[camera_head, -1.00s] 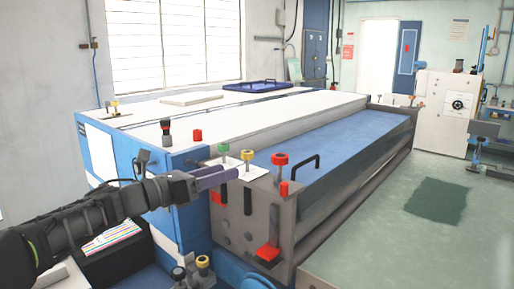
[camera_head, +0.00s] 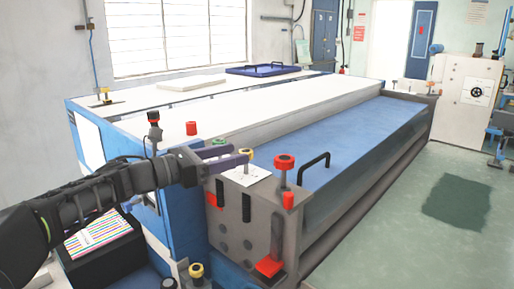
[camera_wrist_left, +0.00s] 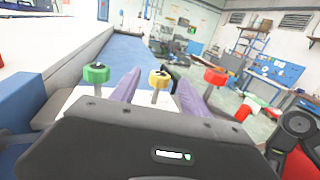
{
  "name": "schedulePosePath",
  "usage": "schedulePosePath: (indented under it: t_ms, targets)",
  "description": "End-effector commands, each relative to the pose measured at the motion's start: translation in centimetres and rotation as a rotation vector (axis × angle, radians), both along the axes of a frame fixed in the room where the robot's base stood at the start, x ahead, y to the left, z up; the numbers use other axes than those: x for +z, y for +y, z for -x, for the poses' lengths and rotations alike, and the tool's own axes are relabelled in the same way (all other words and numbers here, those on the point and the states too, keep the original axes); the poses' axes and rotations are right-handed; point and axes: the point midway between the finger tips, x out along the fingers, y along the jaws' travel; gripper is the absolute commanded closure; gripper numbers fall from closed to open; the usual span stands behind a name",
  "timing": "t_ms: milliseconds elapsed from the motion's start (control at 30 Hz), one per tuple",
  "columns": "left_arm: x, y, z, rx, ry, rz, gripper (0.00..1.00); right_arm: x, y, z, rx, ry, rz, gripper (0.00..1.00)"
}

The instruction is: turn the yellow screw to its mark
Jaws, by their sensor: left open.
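The yellow screw (camera_head: 246,154) stands upright on a white plate (camera_head: 250,174) at the near end of the grey and blue machine. In the left wrist view the yellow screw (camera_wrist_left: 159,79) shows between my two purple fingers. My left gripper (camera_head: 238,156) is open, its fingertips at the yellow screw; it also shows in the left wrist view (camera_wrist_left: 160,85). I cannot tell whether the fingers touch the screw. No mark for it can be made out. My right gripper is in neither view.
A green screw (camera_wrist_left: 97,73) stands left of the fingers and a red screw (camera_wrist_left: 215,77) right of them. In the head view the red screw (camera_head: 284,163) is beside a black handle (camera_head: 314,168). Green floor (camera_head: 400,240) is clear at right.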

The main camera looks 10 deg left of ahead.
Motion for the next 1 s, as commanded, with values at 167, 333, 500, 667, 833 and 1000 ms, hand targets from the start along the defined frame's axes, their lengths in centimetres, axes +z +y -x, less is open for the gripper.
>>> schedulePosePath:
  t_ms: [167, 333, 500, 667, 833, 1000]
  targets:
    - [0.2, -1.6, -1.3, -0.003, 0.002, 0.001, 0.47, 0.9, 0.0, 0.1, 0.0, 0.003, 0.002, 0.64]
    - [0.3, -3.7, -3.1, -0.003, 0.002, 0.001, 0.47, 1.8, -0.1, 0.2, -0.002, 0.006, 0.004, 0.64]
    - [0.2, -5.1, -4.5, -0.001, 0.001, 0.0, 0.47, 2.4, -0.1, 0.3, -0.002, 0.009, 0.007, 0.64]
    - [0.0, -5.6, -4.9, 0.0, 0.001, 0.001, 0.47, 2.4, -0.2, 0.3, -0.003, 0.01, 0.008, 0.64]
    - [0.0, -5.6, -4.9, 0.0, 0.001, 0.001, 0.47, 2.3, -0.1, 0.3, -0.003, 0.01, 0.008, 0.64]
    - [0.0, -5.6, -4.9, 0.0, 0.001, 0.001, 0.58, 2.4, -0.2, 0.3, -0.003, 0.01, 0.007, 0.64]
